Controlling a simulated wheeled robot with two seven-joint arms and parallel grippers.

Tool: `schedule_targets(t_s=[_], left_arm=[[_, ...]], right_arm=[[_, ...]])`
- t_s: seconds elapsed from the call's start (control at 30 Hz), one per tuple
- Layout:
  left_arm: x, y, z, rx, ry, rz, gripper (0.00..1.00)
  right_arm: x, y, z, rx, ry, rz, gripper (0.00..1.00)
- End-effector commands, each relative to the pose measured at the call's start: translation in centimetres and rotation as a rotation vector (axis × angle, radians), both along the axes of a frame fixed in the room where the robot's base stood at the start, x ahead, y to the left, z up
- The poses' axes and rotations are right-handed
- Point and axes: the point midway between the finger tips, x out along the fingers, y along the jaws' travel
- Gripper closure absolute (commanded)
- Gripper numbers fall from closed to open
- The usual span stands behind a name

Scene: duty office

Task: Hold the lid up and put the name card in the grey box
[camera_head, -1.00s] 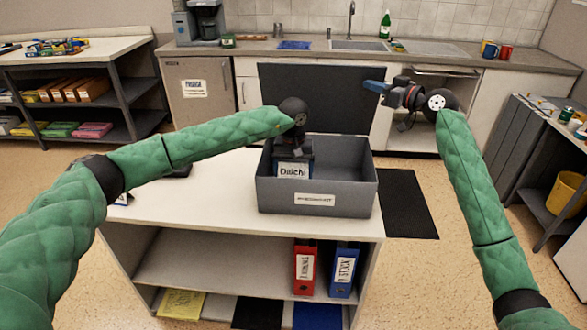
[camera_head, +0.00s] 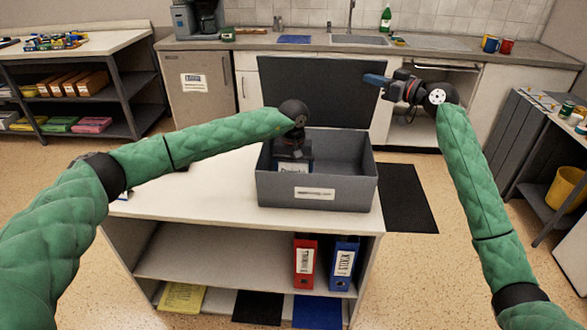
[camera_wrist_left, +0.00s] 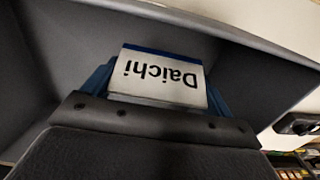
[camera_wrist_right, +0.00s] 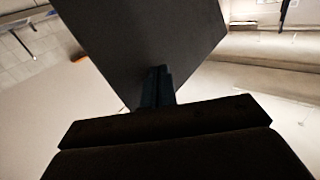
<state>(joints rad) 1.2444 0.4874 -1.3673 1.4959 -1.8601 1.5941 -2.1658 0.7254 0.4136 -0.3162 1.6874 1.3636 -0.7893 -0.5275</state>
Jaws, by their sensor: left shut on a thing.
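The grey box (camera_head: 316,191) stands on the white table, with its dark lid (camera_head: 320,100) raised upright at the back. My left gripper (camera_head: 292,157) reaches down inside the box, shut on the name card (camera_head: 293,168). The card's lower part is hidden behind the front wall; in the left wrist view the card (camera_wrist_left: 162,77) reads "Daichi" upside down between the blue fingers. My right gripper (camera_head: 376,80) is at the lid's right edge with its fingers together. In the right wrist view the lid (camera_wrist_right: 140,40) rises just beyond the fingers; exact contact is unclear.
The white table top (camera_head: 200,185) is mostly clear left of the box. Red (camera_head: 305,262) and blue (camera_head: 343,263) binders stand on the shelf below. The counter (camera_head: 430,52) with a sink runs behind. A dark mat (camera_head: 407,198) lies on the floor at right.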

Motion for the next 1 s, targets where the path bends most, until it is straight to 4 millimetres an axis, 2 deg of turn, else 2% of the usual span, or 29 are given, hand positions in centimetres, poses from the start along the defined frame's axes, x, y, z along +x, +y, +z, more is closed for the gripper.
schedule_targets(t_s=[0.7, 0.73, 0.8, 1.0], left_arm=[[0.01, 0.0, -1.11, 0.0, 0.0, 0.0, 0.35], [0.01, 0.0, -1.11, 0.0, 0.0, 0.0, 0.12], [0.01, 0.0, -1.11, 0.0, 0.0, 0.0, 0.0], [0.0, 0.0, -1.11, 0.0, 0.0, 0.0, 0.0]], right_arm=[[0.01, -0.01, 0.0, 0.0, 0.0, 0.0, 1.0], [0.01, -0.01, 0.0, 0.0, 0.0, 0.0, 1.0], [0.01, -0.01, 0.0, 0.0, 0.0, 0.0, 1.0], [0.0, 0.0, 0.0, 0.0, 0.0, 0.0, 1.0]])
